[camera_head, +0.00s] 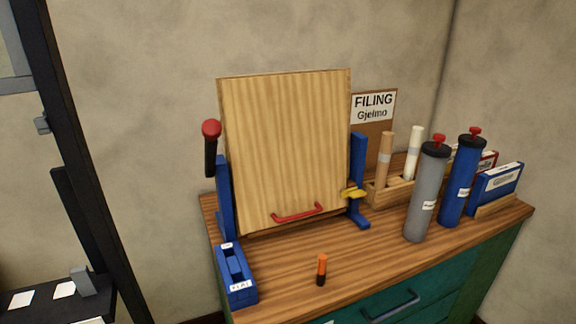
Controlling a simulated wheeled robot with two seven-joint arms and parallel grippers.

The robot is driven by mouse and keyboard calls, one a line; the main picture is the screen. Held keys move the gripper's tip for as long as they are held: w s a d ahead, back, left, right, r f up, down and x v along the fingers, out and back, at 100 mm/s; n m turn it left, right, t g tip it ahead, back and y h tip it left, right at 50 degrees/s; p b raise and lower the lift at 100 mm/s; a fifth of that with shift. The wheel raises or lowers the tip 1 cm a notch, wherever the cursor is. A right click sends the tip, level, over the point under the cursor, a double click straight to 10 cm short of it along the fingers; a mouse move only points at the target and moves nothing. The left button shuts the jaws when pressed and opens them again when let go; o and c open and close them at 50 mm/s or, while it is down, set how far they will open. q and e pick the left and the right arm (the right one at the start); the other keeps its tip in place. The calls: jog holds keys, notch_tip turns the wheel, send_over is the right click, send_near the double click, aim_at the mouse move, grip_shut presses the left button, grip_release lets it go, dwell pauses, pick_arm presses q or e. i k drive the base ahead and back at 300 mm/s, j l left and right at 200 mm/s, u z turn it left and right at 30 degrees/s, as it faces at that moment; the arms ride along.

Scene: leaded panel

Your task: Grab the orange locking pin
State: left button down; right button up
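The orange locking pin (322,265) stands upright on the front part of the wooden cabinet top (290,272). Its upper part is orange and its lower part is black. It stands apart from the things around it. A wooden panel (287,150) with a red handle (298,213) stands behind it, held between blue supports (358,165). Neither of my grippers is in view.
A blue box (237,278) with labels stands left of the pin. A grey cylinder (427,195) and a blue cylinder (461,183) with red tops stand at the right. A black lever with a red knob (211,128) sticks up at the left. The top around the pin is clear.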

aim_at(322, 258)
jog(key=i+l, duration=0.1)
jog(key=l, duration=0.2)
jog(key=i+l, duration=0.1)
jog(key=l, duration=0.15)
jog(key=i+l, duration=0.1)
jog(key=l, duration=0.2)
jog(key=l+u, duration=0.15)
jog(key=u, duration=0.3)
jog(key=l+u, duration=0.15)
jog(key=u, duration=0.3)
jog(key=l+u, duration=0.15)
jog(key=u, duration=0.3)
jog(key=l+u, duration=0.15)
jog(key=u, duration=0.3)
